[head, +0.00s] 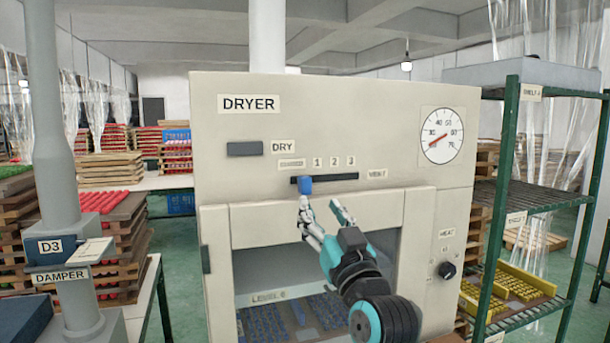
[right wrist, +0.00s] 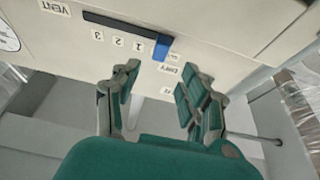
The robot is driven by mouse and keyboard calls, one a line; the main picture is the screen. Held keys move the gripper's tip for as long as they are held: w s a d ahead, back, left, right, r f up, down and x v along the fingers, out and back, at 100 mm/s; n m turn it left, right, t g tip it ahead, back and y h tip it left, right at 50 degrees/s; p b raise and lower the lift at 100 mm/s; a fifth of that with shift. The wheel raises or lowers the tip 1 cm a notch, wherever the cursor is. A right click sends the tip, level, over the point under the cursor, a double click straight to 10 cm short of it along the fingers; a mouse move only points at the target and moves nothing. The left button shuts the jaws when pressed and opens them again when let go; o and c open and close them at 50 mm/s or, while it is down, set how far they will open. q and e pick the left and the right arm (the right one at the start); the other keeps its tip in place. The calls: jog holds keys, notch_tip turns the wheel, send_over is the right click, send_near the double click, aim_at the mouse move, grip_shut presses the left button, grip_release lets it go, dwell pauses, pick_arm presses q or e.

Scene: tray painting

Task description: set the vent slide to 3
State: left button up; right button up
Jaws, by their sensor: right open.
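The vent slide is a blue knob (head: 305,184) in a dark horizontal slot (head: 335,178) on the dryer front. It sits near the slot's left end, just left of the mark 1; marks 2 and 3 are farther right. In the right wrist view, which is turned over, the blue knob (right wrist: 162,46) is at the slot's right end. My right gripper (head: 320,208) is open and empty just below the slot, its left finger close under the knob. The right wrist view shows its fingers (right wrist: 160,78) spread, with the knob beyond them. My left gripper is not in view.
The dryer (head: 230,150) has a dial gauge (head: 442,135) at upper right, a dark heat knob (head: 446,270) at lower right and an open chamber below the slot holding blue pieces. A green shelf rack (head: 500,200) stands right. A damper pipe (head: 50,130) stands left.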

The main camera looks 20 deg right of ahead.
aim_at(307, 185)
jog(key=p+x, duration=0.2)
jog(key=x, duration=0.8)
jog(key=shift+s+p, duration=0.1)
jog(key=shift+p, duration=0.25)
grip_shut()
